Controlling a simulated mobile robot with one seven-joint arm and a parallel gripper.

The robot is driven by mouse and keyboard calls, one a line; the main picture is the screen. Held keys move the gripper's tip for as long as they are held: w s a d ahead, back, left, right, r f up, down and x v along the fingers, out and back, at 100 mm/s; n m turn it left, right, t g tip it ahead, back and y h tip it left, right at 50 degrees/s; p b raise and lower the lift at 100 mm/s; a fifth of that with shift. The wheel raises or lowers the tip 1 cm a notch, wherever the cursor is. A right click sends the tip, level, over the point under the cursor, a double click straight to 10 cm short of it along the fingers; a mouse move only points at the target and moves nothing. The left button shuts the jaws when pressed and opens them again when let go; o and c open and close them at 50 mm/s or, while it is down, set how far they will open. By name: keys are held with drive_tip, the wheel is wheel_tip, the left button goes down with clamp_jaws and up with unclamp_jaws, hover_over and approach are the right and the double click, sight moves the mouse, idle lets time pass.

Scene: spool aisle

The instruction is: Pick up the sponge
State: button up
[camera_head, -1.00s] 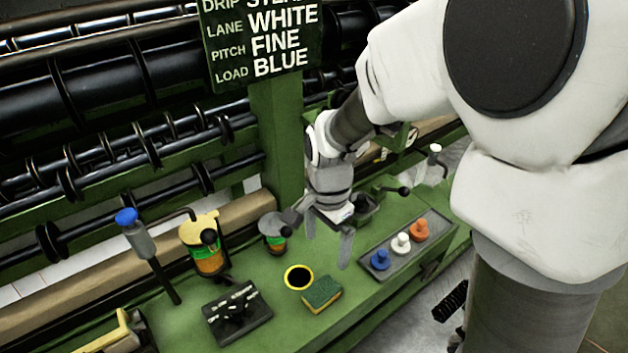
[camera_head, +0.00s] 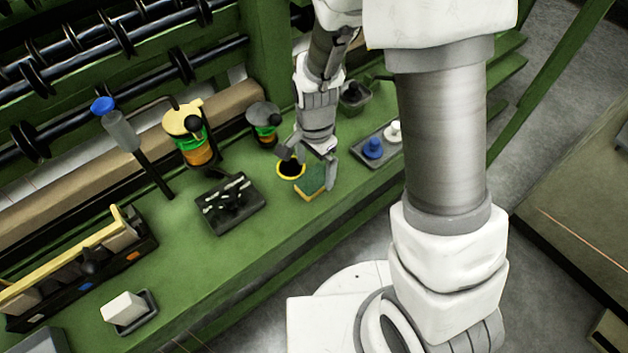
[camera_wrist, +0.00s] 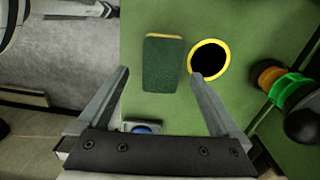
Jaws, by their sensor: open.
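The sponge (camera_head: 311,181), green on top with a yellow edge, lies flat on the green bench beside a yellow-rimmed black hole. In the wrist view the sponge (camera_wrist: 163,64) is just beyond the fingertips and lies between their lines. My gripper (camera_head: 308,172) is open and empty above the bench, with its fingers around the sponge's place in the head view; I cannot tell its exact height. In the wrist view my gripper (camera_wrist: 158,75) shows both fingers spread wide. Part of the sponge is hidden by a finger in the head view.
The yellow-rimmed hole (camera_wrist: 209,60) is close to the sponge. A dark tray of small tools (camera_head: 234,204) is to the left. A tray with blue and white knobs (camera_head: 373,150) is to the right. Green-and-orange canisters (camera_head: 192,143) stand behind. The bench front is clear.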

sight(314, 178)
wheel_tip(314, 178, down, 4)
drive_tip(key=shift+w+a+f+b, duration=0.1)
drive_tip(key=shift+w+b, duration=0.05)
drive_tip(key=shift+b, duration=0.15)
drive_tip(key=c, duration=1.3)
